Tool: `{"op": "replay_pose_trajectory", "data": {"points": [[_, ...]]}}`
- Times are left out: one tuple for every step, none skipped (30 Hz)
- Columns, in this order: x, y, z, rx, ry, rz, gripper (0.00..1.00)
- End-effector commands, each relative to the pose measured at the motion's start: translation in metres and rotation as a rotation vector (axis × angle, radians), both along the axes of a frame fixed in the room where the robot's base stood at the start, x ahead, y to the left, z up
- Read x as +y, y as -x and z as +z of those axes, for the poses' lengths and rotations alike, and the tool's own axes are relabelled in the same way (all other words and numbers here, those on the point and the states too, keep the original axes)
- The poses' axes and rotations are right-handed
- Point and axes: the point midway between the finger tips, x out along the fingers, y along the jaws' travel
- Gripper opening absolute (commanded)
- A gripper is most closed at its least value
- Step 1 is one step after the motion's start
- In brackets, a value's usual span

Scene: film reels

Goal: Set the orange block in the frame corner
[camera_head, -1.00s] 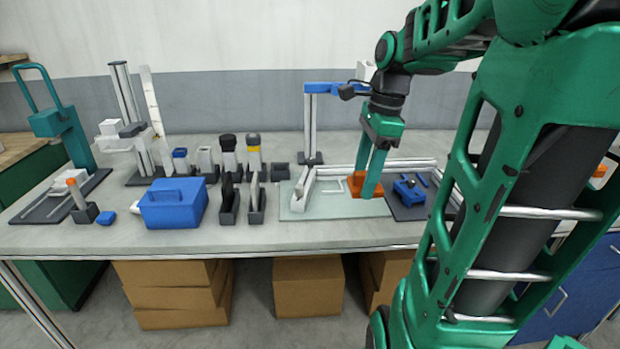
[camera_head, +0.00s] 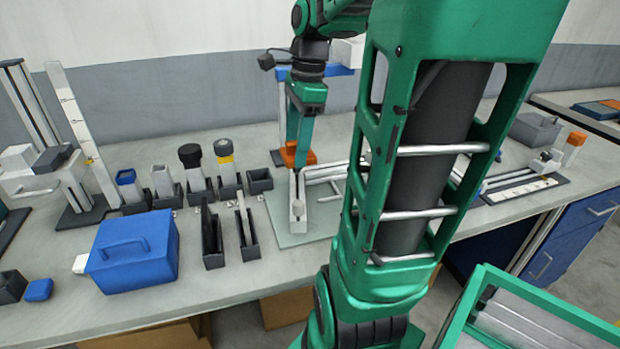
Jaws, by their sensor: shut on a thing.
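The orange block (camera_head: 291,154) is held in my gripper (camera_head: 299,150), whose green fingers are shut on it. It appears close to the back left corner of the metal frame, where the short left rail (camera_head: 297,199) and the back rail (camera_head: 328,171) come near each other. I cannot tell whether the block touches the rails or hangs above them. The frame lies on a pale glass plate (camera_head: 290,236). My own arm hides the right part of the frame and plate.
Dark holders with upright tools, including a yellow-banded one (camera_head: 224,148), stand left of the plate. A blue box (camera_head: 135,246) sits further left. A blue-topped post stand (camera_head: 338,71) rises behind the gripper. A slotted board (camera_head: 521,188) lies at right.

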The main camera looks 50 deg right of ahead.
Motion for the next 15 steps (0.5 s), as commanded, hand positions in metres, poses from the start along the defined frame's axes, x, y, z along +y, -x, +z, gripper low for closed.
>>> {"op": "replay_pose_trajectory", "data": {"points": [[-0.007, -0.001, -0.004, 0.002, -0.001, -0.005, 0.2], [-0.012, -0.001, -0.008, 0.003, -0.002, -0.005, 0.2], [-0.02, -0.002, -0.012, 0.004, -0.002, -0.004, 0.2], [-0.026, -0.003, -0.016, 0.003, -0.002, -0.005, 0.2], [-0.032, -0.004, -0.02, 0.004, -0.003, -0.005, 0.2], [-0.04, -0.004, -0.024, 0.004, -0.002, -0.004, 0.2], [-0.046, -0.005, -0.028, 0.003, -0.003, -0.003, 0.2], [-0.051, -0.006, -0.031, 0.003, -0.003, -0.004, 0.2], [-0.059, -0.007, -0.036, 0.003, -0.003, -0.003, 0.2], [-0.065, -0.007, -0.04, 0.004, -0.002, -0.004, 0.2], [-0.071, -0.008, -0.043, 0.003, -0.002, -0.004, 0.2], [-0.078, -0.009, -0.048, 0.003, -0.003, -0.003, 0.2], [-0.083, -0.01, -0.051, 0.003, -0.003, -0.002, 0.2], [-0.088, -0.01, -0.054, 0.003, -0.003, -0.002, 0.2], [-0.094, -0.012, -0.057, 0.002, -0.001, -0.002, 0.2]]}}
